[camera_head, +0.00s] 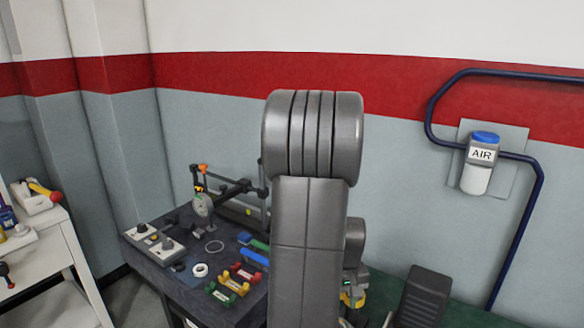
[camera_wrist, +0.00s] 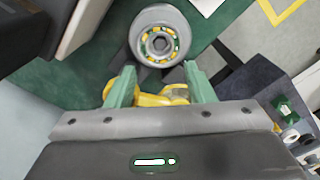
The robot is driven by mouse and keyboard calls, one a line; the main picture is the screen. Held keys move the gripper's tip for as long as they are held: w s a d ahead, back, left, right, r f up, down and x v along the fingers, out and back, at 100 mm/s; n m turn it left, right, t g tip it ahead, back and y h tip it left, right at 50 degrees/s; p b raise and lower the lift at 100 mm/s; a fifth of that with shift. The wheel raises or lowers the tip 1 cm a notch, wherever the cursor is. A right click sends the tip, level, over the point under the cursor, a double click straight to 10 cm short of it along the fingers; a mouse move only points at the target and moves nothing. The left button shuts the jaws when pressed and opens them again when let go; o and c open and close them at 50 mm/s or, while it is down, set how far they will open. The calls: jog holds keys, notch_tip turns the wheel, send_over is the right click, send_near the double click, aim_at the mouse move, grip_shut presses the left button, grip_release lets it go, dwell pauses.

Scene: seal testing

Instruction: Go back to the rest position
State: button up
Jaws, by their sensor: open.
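My gripper (camera_wrist: 162,84) shows in the wrist view with its two green fingers spread apart. A yellow part (camera_wrist: 160,96) shows between the lower ends of the fingers; I cannot tell whether it touches them. Just past the fingertips is a round grey part (camera_wrist: 160,38) with a ring of yellow and green pieces around its hub. In the head view my grey arm stands upright in the middle and hides most of what is behind it. A bit of yellow (camera_head: 352,299) shows low beside the arm.
A dark bench (camera_head: 188,291) at left holds a gauge (camera_head: 203,205), a control box (camera_head: 153,243), a white ring (camera_head: 200,270) and several coloured pieces. A white table (camera_head: 62,262) stands far left. An AIR unit (camera_head: 480,165) and blue pipe (camera_head: 526,228) are on the right wall.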

jog(key=shift+r, duration=1.9)
jog(key=shift+s+a, duration=0.1)
